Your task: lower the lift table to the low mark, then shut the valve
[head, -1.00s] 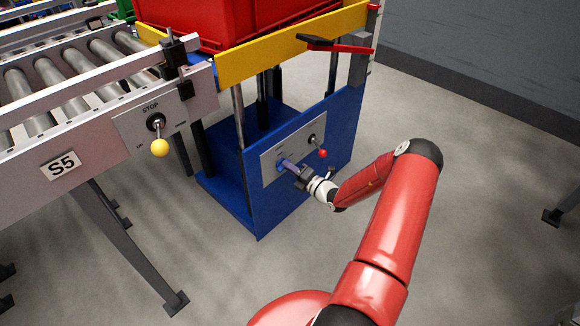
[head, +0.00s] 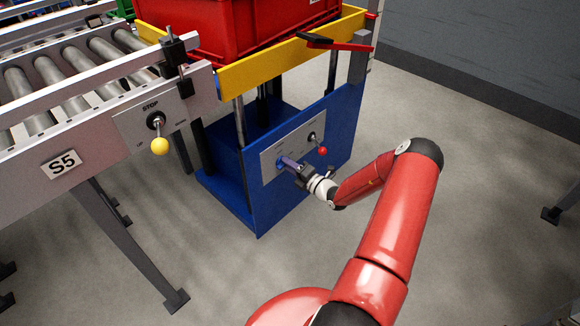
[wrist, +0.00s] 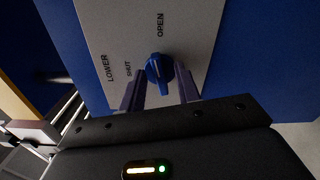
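The lift table has a yellow top frame (head: 245,72) on grey posts above a blue base (head: 335,120). It carries a red crate (head: 215,35). The valve is a blue knob (wrist: 158,68) on a light panel (wrist: 190,20) lettered LOWER, SHUT and OPEN. A pale tick shows on the knob's upper side. My gripper (wrist: 160,82) has one finger on each side of the knob, apparently closed on it. In the head view my gripper (head: 288,163) is at the panel and partly hides the knob. I cannot make out a low mark.
A red-ball lever (head: 321,150) sits on the same panel, right of the valve. A red and black handle (head: 335,44) sticks out by the yellow frame. A roller conveyor (head: 70,85) with a yellow-ball STOP lever (head: 159,146) stands left.

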